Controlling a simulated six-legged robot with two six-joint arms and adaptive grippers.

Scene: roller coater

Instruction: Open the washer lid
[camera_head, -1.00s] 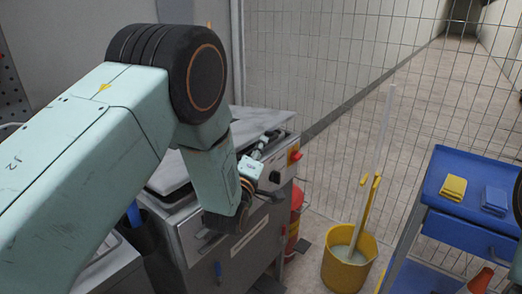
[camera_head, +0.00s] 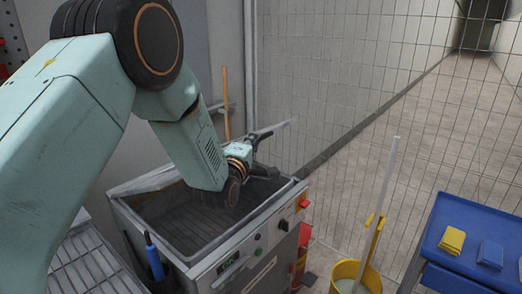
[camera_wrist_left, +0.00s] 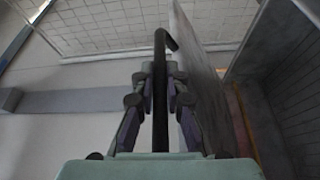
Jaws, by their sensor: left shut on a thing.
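The washer (camera_head: 215,268) is a grey metal box with a control panel, below my left arm in the head view. Its dark tub is exposed. The grey lid (camera_head: 284,126) is raised and seen nearly edge-on at the tub's far side; my arm hides part of it. In the left wrist view the lid (camera_wrist_left: 205,85) stands as a tall panel right of the gripper. My left gripper (camera_head: 262,140) is shut on the black lid handle (camera_wrist_left: 160,95), which runs between its fingers (camera_wrist_left: 160,85). My right gripper is out of view.
A yellow bucket (camera_head: 345,278) with a mop stands right of the washer. A blue cart (camera_head: 450,228) with folded yellow and blue cloths is at far right. A wire mesh fence (camera_head: 330,80) rises behind.

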